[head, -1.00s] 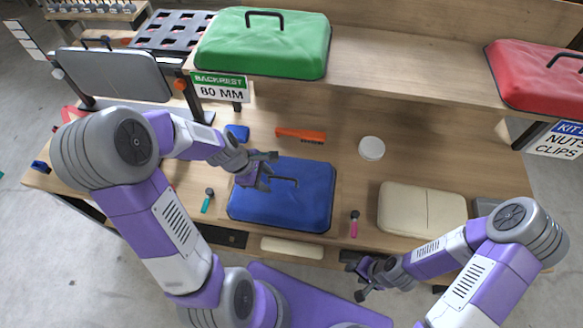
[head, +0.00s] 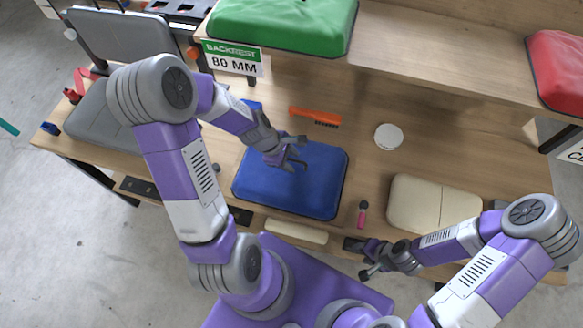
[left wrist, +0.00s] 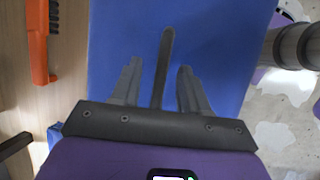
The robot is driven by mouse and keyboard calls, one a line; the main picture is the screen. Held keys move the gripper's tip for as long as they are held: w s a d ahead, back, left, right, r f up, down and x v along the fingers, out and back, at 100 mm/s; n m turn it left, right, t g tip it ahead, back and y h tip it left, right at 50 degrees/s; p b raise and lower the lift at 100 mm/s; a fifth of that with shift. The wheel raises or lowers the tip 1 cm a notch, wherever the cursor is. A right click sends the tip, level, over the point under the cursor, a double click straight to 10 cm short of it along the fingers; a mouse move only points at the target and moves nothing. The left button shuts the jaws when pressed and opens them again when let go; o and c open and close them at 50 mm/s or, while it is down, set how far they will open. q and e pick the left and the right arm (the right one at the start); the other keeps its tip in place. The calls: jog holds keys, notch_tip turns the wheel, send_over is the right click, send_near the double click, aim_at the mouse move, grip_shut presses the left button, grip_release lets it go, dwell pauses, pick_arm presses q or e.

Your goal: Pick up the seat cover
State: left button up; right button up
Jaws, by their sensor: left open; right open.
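A blue padded cover (head: 312,198) with a dark handle (head: 303,166) lies flat on the table; I take it to be the seat cover. It also fills the middle of the left wrist view (left wrist: 215,40). My left gripper (head: 298,151) is open above the cover, at the handle. In the left wrist view the fingers (left wrist: 160,88) stand on either side of the handle bar (left wrist: 165,55), apart from it. Part of the handle is hidden in the head view. My right gripper (head: 370,262) is open and empty near the table's front edge.
An orange brush (head: 314,116) and a white round lid (head: 388,137) lie behind the cover. A pink-handled tool (head: 362,214) and a beige cushion (head: 432,204) lie right of it. The shelf above carries a green cover (head: 285,22) and a red one (head: 560,75).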

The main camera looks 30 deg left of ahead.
pick_arm(q)
grip_shut()
dwell(0.4)
notch_tip(320, 180, up, 10)
jog(key=p, duration=0.4)
jog(key=shift+r, duration=0.1)
